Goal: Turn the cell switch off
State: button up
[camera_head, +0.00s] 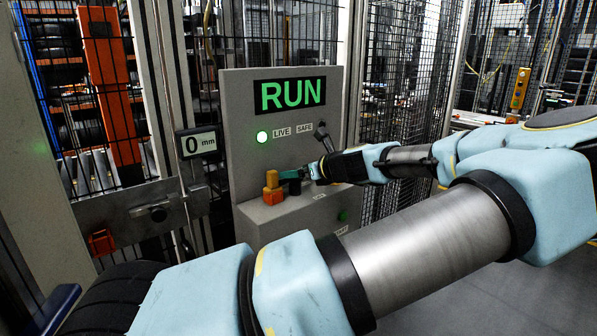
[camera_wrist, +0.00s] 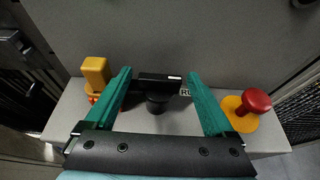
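A grey control box (camera_head: 240,140) carries a display (camera_head: 290,94) reading RUN in green. In the wrist view, a black switch with a bar-shaped handle (camera_wrist: 158,80) stands on the box's ledge. The bar lies crosswise, a white mark at its right end, near a partly hidden label starting "RU". My gripper (camera_wrist: 160,75) is open, its green fingers on either side of the handle; contact is unclear. In the head view my gripper (camera_head: 292,177) is over the ledge.
A yellow block handle (camera_wrist: 95,71) on a red base stands left of the switch. A red mushroom button (camera_wrist: 256,100) on a yellow base is at the right. A green button (camera_head: 342,215) is on the ledge's front.

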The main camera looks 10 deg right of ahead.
jog(key=c, duration=1.2)
jog(key=shift+o, duration=0.2)
jog(key=shift+r+n+p, duration=0.1)
jog(key=shift+n+p, duration=0.25)
jog(key=shift+n, duration=0.05)
jog(key=n+y, duration=0.1)
jog(key=g+y+p, duration=0.1)
jog(key=n+g+p, duration=0.1)
jog(key=shift+w+d+r+n+y, duration=0.1)
jog(key=shift+w+d+n+y, duration=0.1)
jog(key=shift+d+n+y, duration=0.15)
jog(key=n+g, duration=0.1)
jog(key=n+g+y, duration=0.1)
jog(key=n+g+y+p, duration=0.1)
jog(key=g, duration=0.1)
jog(key=shift+w+n+y, duration=0.25)
jog(key=n+g, duration=0.3)
jog(key=n+g+y, duration=0.1)
jog(key=shift+w+f+n+g, duration=0.25)
jog(key=shift+n+g, duration=0.05)
jog(key=shift+g, duration=0.1)
jog(key=shift+w+n+g+b, duration=0.15)
jog(key=shift+n+g+b, duration=0.5)
jog(key=shift+n+g, duration=1.25)
jog(key=shift+g, duration=0.4)
